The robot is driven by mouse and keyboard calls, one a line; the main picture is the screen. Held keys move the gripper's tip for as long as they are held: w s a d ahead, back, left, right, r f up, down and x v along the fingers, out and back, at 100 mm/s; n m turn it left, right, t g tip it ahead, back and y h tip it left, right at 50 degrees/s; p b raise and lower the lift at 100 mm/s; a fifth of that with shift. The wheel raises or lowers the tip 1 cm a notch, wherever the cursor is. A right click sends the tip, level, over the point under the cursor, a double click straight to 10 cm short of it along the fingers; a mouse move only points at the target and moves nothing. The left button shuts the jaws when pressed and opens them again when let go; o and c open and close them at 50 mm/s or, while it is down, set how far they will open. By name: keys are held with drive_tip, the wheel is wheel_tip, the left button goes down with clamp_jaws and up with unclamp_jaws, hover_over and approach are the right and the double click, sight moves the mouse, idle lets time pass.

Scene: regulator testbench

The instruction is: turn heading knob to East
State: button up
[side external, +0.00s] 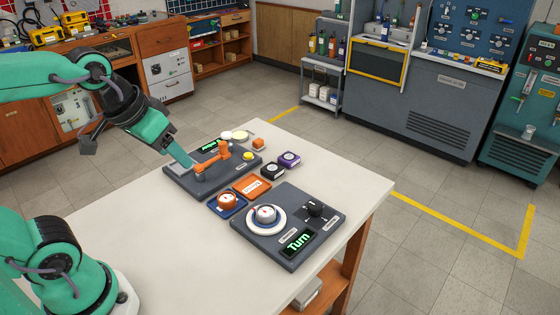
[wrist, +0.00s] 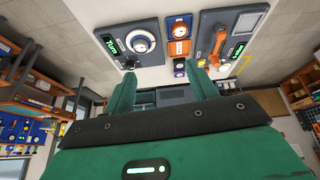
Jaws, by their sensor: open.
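A dark grey front panel (side external: 287,244) on the white table carries a silver knob (side external: 265,215) on a white dial ring, a small black knob (side external: 315,207) and a lit green "Turn" display (side external: 298,242). The dial knob may be the heading knob; its label and pointer are too small to read. The wrist view shows this panel at upper left, with the dial knob (wrist: 141,41) clear of my fingers. My gripper (side external: 182,154) is open and empty, above the back panel (side external: 184,182), up and left of the dial knob and apart from it. In the wrist view its two green fingers (wrist: 162,72) stand well apart.
The back panel has an orange lever (side external: 213,160) and a yellow button (side external: 249,156). Between the panels lie an orange-and-white dial (side external: 227,200), an orange tray (side external: 252,187), a black block (side external: 272,170) and a purple block (side external: 289,159). The table's left front is clear.

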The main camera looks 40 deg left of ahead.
drive_tip(key=w+d+n+g, duration=0.1)
drive_tip(key=w+d+n, duration=0.15)
drive_tip(key=w, duration=0.45)
drive_tip(key=n+g, duration=0.4)
drive_tip(key=n, duration=0.4)
hover_over(316, 206)
drive_tip(key=f, duration=1.3)
drive_tip(key=shift+s+a+f, duration=0.15)
drive_tip(key=shift+a+f, duration=0.15)
drive_tip(key=shift+f, duration=0.1)
drive_tip(key=shift+w+d+f, duration=0.2)
drive_tip(key=shift+f, duration=0.25)
drive_tip(key=shift+f, duration=3.9)
drive_tip(key=shift+c, duration=0.3)
